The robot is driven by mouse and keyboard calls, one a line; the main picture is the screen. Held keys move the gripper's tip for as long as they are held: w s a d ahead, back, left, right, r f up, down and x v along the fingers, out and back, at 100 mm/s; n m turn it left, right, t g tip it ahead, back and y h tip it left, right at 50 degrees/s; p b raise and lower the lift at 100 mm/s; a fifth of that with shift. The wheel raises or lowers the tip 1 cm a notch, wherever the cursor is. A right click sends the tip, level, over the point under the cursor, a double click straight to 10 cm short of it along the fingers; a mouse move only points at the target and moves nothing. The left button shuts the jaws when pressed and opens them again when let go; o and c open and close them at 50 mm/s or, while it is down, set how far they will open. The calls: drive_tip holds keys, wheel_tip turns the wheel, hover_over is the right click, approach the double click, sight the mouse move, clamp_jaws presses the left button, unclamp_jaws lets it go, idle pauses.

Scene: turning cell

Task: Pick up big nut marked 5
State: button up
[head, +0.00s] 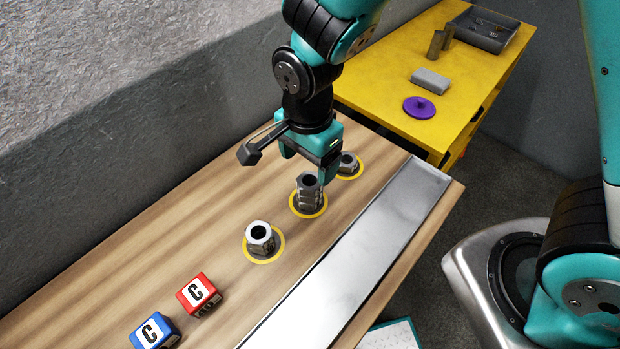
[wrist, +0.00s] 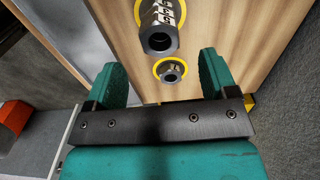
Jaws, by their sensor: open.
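Three grey hex nuts stand on yellow rings on the wooden bench. A nearer nut (head: 260,240) stands to the front left. My gripper (head: 307,166) is open and empty, pointing down just above and behind the middle nut, partly hiding the far nut.
A red C block (head: 198,294) and a blue C block (head: 154,332) lie at the front left. A metal strip (head: 350,262) runs along the bench's right side. A grey wall rises at left. A yellow table (head: 385,90) beyond holds a purple disc (head: 419,107) and a tray (head: 487,32).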

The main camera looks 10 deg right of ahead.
sight(308, 181)
drive_tip(key=shift+a+f+p, duration=0.1)
drive_tip(key=shift+f+p, duration=0.75)
drive_tip(key=shift+f, duration=2)
drive_tip(key=c, duration=1.1)
